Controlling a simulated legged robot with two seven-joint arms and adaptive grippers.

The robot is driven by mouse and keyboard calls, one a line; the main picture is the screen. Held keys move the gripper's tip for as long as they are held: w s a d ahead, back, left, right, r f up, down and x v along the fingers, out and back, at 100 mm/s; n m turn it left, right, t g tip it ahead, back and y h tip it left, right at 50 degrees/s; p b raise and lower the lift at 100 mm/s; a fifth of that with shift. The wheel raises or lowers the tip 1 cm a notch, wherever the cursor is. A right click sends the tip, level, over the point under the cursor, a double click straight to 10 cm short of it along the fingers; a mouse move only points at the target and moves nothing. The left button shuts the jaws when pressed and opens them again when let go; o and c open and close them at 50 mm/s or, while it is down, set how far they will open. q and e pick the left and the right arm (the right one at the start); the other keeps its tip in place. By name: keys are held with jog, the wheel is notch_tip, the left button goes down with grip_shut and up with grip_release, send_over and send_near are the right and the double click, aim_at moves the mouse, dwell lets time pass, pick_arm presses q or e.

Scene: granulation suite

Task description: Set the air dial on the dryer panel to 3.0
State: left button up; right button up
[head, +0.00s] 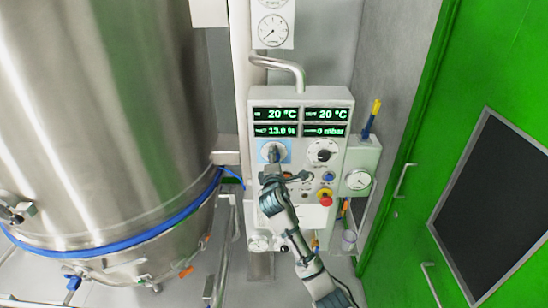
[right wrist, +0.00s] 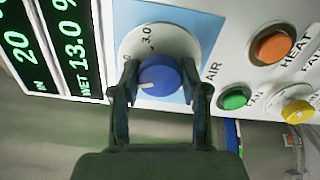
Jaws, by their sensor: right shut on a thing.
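The dryer panel (head: 300,105) stands upright in the middle of the head view. The air dial (head: 273,152) is at its left, on a light blue plate. In the right wrist view the dial's knob (right wrist: 160,76) is blue, with a white pointer mark toward its lower left. The "3.0" label shows above the knob on the pale scale, and the pointer is not in line with it. My right gripper (right wrist: 159,84) is shut on the knob, one finger on each side. In the head view the right gripper (head: 275,168) partly covers the dial's lower side.
A second dial (head: 322,151) sits to the right, with a red emergency button (head: 325,197) below. Orange (right wrist: 273,46), green (right wrist: 234,98) and yellow (right wrist: 297,111) buttons are beside the knob. A steel vessel (head: 110,110) fills the left; a green door (head: 430,180) is right.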

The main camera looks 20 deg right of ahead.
jog(key=shift+f+m+b, duration=0.2)
jog(key=shift+m+b, duration=0.1)
jog(key=shift+m, duration=2.35)
jog(key=shift+f+m+b, duration=0.15)
jog(key=shift+m+b, duration=0.1)
jog(key=shift+m, duration=2.45)
jog(key=shift+f+m+b, duration=0.2)
jog(key=shift+m+b, duration=0.1)
jog(key=shift+m, duration=2.35)
jog(key=o, duration=0.9)
jog(key=shift+o, duration=1.2)
jog(key=shift+r, duration=0.1)
jog(key=shift+a+r, duration=0.1)
jog(key=shift+r, duration=0.1)
